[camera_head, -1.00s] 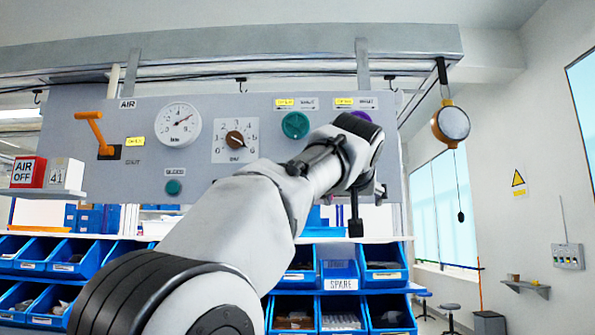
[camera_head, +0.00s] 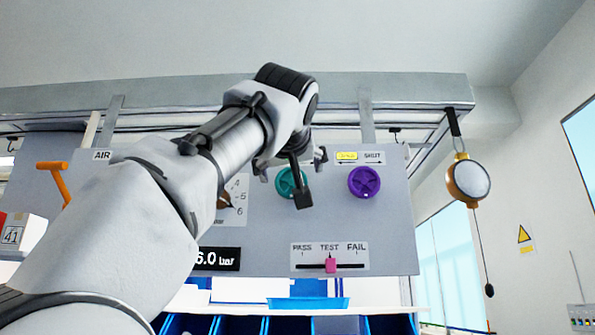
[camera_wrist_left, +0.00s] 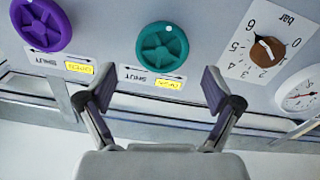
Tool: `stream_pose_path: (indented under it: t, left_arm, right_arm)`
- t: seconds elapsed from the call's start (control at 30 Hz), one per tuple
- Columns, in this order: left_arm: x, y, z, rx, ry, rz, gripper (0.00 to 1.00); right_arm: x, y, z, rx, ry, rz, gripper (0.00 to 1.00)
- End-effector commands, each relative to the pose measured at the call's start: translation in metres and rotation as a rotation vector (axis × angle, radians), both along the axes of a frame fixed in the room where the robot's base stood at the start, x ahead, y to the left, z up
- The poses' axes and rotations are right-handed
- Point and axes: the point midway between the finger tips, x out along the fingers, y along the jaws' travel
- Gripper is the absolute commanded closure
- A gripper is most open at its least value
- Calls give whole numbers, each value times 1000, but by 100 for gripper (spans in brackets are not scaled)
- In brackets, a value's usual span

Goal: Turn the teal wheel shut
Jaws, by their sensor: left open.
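The teal wheel (camera_head: 287,182) sits on the grey wall panel, partly hidden behind my left gripper in the head view. In the left wrist view the whole teal wheel (camera_wrist_left: 162,47) shows, round and spoked, with a label with arrows, SHUT and a yellow tag beside it. My left gripper (camera_head: 311,176) is open and empty, in front of the panel. In the left wrist view its two fingers (camera_wrist_left: 157,86) are spread wide, with the wheel beyond the gap between them; they do not appear to touch it. My right gripper is not in view.
A purple wheel (camera_head: 364,182) is just right of the teal one. A brown pointer knob (camera_wrist_left: 268,51) on a bar scale is on its other side. A pink slider (camera_head: 330,265) sits below. A round hanging gauge (camera_head: 468,181) is at right; blue bins line the bottom.

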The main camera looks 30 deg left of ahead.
Motion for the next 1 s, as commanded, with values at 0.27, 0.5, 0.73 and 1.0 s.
stream_pose_path:
  t: [0.27,0.5,0.73,1.0]
  left_arm:
    - [23,14,-1,-1,3,0,10]
    - [23,14,-1,0,2,0,42]
    - [23,14,-2,0,4,0,70]
    - [24,14,-2,30,23,1,70]
  right_arm:
    - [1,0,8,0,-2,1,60]
    - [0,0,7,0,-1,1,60]
    - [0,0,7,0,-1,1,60]
    - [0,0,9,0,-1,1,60]
